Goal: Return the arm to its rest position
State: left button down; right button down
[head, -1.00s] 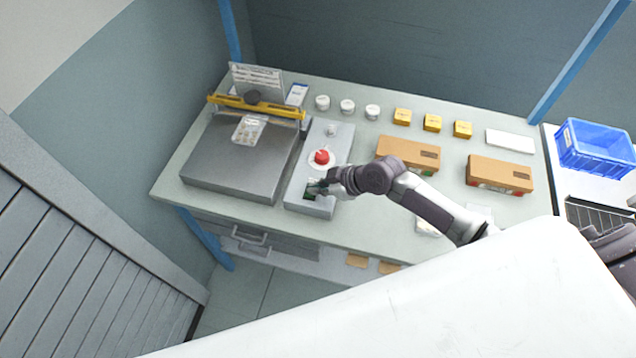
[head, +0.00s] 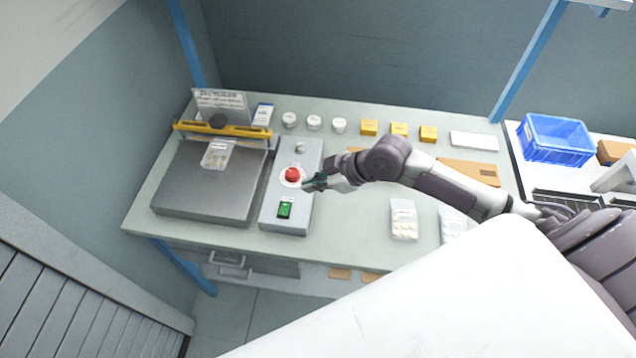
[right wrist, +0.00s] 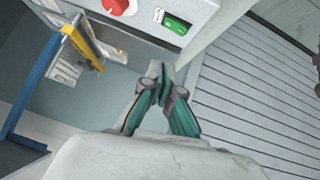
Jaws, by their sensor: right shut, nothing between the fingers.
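My right gripper (head: 316,183) is shut and empty. In the head view its tip is close to the right side of the grey control box (head: 272,213), near the red knob (head: 292,174); I cannot tell how high it is above the bench. The green switch (head: 285,208) on the box is uncovered. In the right wrist view my shut fingers (right wrist: 159,72) show with the red knob (right wrist: 118,5) and green switch (right wrist: 175,25) beyond them. My left gripper is not in view.
A sealing machine with a grey plate (head: 205,185) and yellow bar (head: 222,130) stands left of the box. Cartons, such as one (head: 470,172), lie behind my right arm. Clear bags (head: 403,219) lie in front of it. A blue crate (head: 553,140) stands at right.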

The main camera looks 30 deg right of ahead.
jog(key=shift+v, duration=0.95)
jog(key=shift+w, duration=0.15)
jog(key=shift+d, duration=0.1)
